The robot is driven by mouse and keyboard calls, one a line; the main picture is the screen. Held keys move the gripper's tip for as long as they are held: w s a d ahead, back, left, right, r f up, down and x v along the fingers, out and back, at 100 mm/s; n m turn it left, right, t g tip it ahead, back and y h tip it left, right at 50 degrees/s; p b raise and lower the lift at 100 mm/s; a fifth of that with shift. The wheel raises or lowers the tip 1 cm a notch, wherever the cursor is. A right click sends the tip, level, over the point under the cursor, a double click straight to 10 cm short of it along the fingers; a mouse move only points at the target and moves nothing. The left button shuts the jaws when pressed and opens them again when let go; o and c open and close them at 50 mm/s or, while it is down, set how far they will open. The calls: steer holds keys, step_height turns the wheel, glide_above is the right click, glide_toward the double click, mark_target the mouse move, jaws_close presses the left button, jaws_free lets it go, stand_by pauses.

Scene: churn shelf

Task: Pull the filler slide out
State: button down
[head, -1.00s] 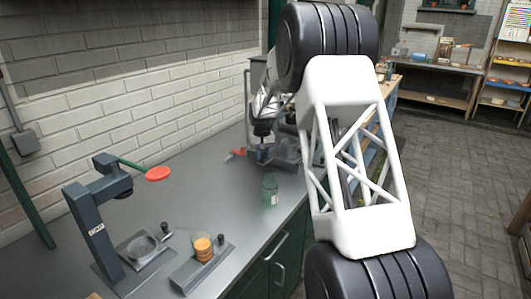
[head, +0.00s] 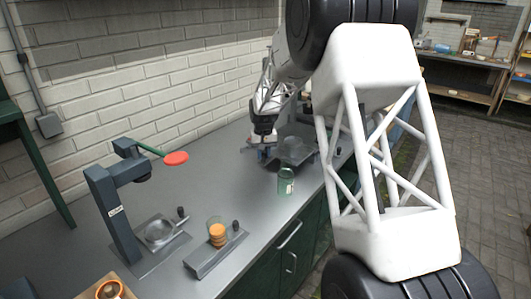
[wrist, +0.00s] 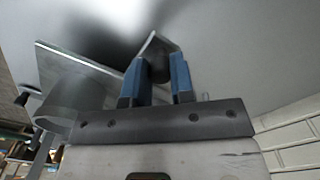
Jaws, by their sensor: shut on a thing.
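My gripper (head: 266,152) reaches down at the far part of the grey counter, beside a grey filler unit (head: 293,148). In the wrist view, the two blue fingers (wrist: 157,76) are closed around a small dark knob (wrist: 158,68) at the end of a grey metal piece, which appears to be the filler slide. A flat grey plate with a round cylinder below it (wrist: 62,105) shows at the left of the wrist view. How far the slide stands out of the filler cannot be told.
A green glass jar (head: 286,181) stands on the counter (head: 215,190) just in front of the filler. Nearer left are a dark press (head: 112,205) with a red-ended lever (head: 175,158) and a metal holder (head: 205,262) with a glass of orange discs (head: 217,235). A brick wall runs behind.

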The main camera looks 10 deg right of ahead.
steer(key=c, duration=1)
jaws_free()
steer(key=shift+o, duration=0.2)
steer(key=shift+r, duration=0.1)
steer(key=shift+r, duration=3.8)
